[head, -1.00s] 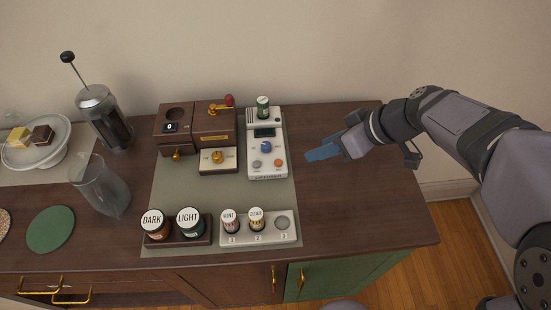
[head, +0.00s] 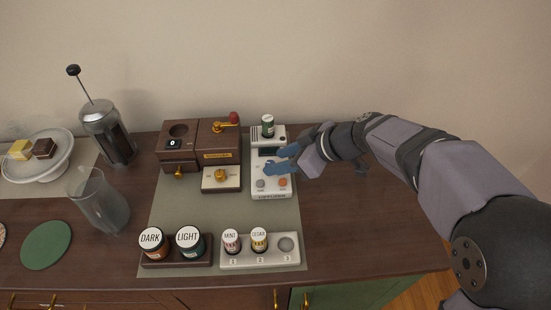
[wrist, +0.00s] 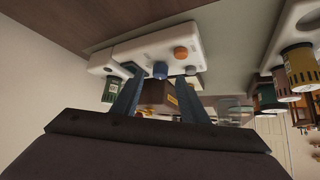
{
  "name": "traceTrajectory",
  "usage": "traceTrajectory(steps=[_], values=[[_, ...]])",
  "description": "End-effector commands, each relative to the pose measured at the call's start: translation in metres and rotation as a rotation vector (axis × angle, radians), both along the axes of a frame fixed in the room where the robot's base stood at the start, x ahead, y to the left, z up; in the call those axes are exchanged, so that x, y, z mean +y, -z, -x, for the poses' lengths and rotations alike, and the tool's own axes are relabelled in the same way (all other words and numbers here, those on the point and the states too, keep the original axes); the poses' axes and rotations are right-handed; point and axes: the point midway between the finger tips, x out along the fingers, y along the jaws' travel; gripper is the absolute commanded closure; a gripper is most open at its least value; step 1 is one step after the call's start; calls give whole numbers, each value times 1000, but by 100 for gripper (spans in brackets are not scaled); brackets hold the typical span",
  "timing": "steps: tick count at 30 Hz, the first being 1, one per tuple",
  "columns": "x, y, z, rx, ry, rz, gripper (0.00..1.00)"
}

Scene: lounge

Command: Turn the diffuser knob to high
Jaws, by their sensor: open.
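The diffuser (head: 259,187) is a white upright-faced unit on the mat, with a grey button and an orange button (head: 282,182) low on its front. Its blue knob is hidden behind my fingers in the head view. In the wrist view the blue knob (wrist: 160,70) shows between my two fingertips, on the white diffuser body (wrist: 148,50). My gripper (head: 273,161) is open over the diffuser's front, coming from the right. Its blue fingers straddle the knob in the wrist view (wrist: 158,74); I cannot tell whether they touch it.
A brown grinder-like machine (head: 217,147) with a small gold-knobbed panel is close on the left. A white rack (head: 258,262) with Mint and Cedar vials sits in front. The counter to the right is clear.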

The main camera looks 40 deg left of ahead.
Motion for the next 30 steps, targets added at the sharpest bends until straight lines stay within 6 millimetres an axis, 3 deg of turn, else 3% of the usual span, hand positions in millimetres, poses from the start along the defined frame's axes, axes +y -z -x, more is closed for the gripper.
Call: traceTrajectory(steps=[6,16,21,30], values=[[12,12,3,0,0,1,60],[14,15,3,-1,1,0,60],[14,15,3,-1,1,0,98],[14,16,3,-2,15,1,100]])
